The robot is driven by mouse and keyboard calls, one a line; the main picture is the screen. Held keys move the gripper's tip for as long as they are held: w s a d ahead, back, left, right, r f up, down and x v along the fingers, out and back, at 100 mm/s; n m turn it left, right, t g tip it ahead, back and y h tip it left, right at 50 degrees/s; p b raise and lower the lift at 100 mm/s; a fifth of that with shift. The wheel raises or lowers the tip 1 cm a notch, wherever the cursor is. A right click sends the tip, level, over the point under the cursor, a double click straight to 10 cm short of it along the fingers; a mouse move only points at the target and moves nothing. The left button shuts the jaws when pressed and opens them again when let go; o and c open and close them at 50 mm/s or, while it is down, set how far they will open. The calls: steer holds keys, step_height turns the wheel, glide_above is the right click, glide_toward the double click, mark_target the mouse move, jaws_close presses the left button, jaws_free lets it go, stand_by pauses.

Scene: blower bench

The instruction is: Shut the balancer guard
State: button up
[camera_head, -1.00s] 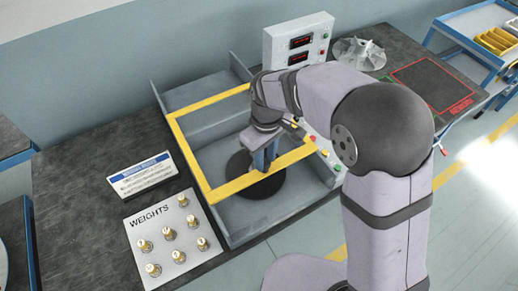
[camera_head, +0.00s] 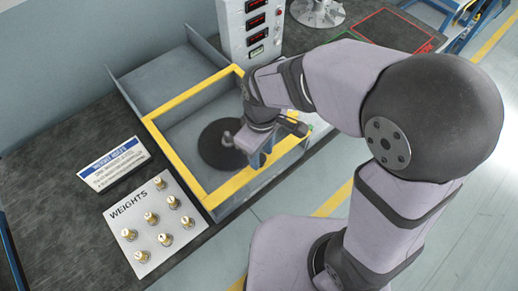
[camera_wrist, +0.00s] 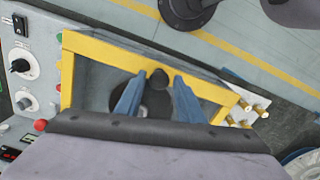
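The balancer guard (camera_head: 176,150) is a yellow rectangular frame lying over the front part of the grey tub (camera_head: 155,85). Its front bar is close to the tub's front edge, and the back of the tub is uncovered. A dark round disc (camera_head: 217,146) shows through the frame. My gripper (camera_head: 261,158) is at the front bar, pointing down. In the wrist view the yellow frame (camera_wrist: 105,50) surrounds my two blue fingers (camera_wrist: 158,84), which stand apart. A dark knob (camera_wrist: 158,77) shows between them; I cannot tell whether they touch it or the bar.
A weights board (camera_head: 152,228) with several brass weights and a sign (camera_head: 113,162) stand left of the tub. A control box (camera_head: 236,38) with red displays is behind it, and a silver impeller (camera_head: 318,10) stands farther right. Open floor lies in front.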

steer(key=shift+o, duration=0.6)
steer(key=shift+r, duration=0.15)
steer(key=shift+r+b, duration=0.65)
steer(key=shift+r, duration=2.9)
steer(key=shift+d, duration=0.1)
steer(key=s+d+f+m, duration=0.2)
steer(key=d+f+m, duration=0.2)
steer(key=d, duration=0.4)
steer(key=s+d+f+m, duration=0.1)
steer(key=d+f+m, duration=0.4)
steer(key=d+m, duration=0.2)
steer(key=shift+s+d+m, duration=0.3)
steer(key=shift+s+d, duration=0.05)
steer(key=shift+d, duration=0.85)
